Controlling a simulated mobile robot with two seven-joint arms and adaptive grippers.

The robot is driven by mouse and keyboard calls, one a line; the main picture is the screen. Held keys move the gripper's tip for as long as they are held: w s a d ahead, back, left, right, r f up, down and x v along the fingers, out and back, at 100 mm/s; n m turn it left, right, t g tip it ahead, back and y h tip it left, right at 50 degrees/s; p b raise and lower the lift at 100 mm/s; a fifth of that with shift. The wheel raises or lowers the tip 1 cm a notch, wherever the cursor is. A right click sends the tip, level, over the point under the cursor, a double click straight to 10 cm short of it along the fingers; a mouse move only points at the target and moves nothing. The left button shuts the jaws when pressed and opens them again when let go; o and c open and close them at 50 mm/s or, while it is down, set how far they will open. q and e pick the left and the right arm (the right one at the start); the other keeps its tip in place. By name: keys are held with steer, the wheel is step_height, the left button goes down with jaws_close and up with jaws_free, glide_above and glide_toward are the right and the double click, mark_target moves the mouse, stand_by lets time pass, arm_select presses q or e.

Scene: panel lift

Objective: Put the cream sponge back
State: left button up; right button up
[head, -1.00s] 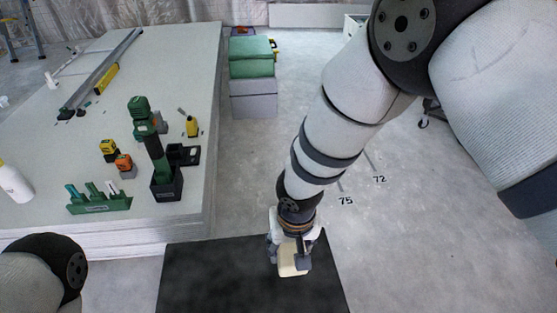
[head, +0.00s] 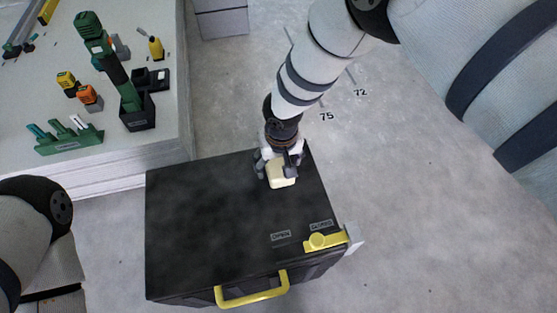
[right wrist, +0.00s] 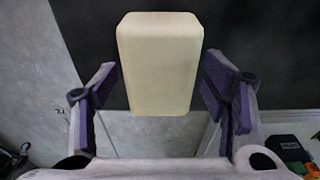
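The cream sponge (head: 281,173) is a pale block between the fingers of my right gripper (head: 279,165). The box's lid is down. It has a yellow handle (head: 252,291) and a yellow latch (head: 325,240) beside the label CLOSED. My left gripper is out of view.
A pale table (head: 165,110) at the left carries a green drill (head: 90,27), a black holder (head: 138,113), a green rack (head: 68,140) and small orange and yellow tools. Grey boxes (head: 222,20) stand behind. The floor at the right is clear.

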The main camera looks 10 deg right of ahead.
mark_target(280, 168)
step_height(280, 168, up, 12)
steer(key=s+p, duration=0.1)
steer(key=p, duration=0.2)
steer(key=shift+s+r, duration=0.15)
steer(key=shift+s, duration=0.2)
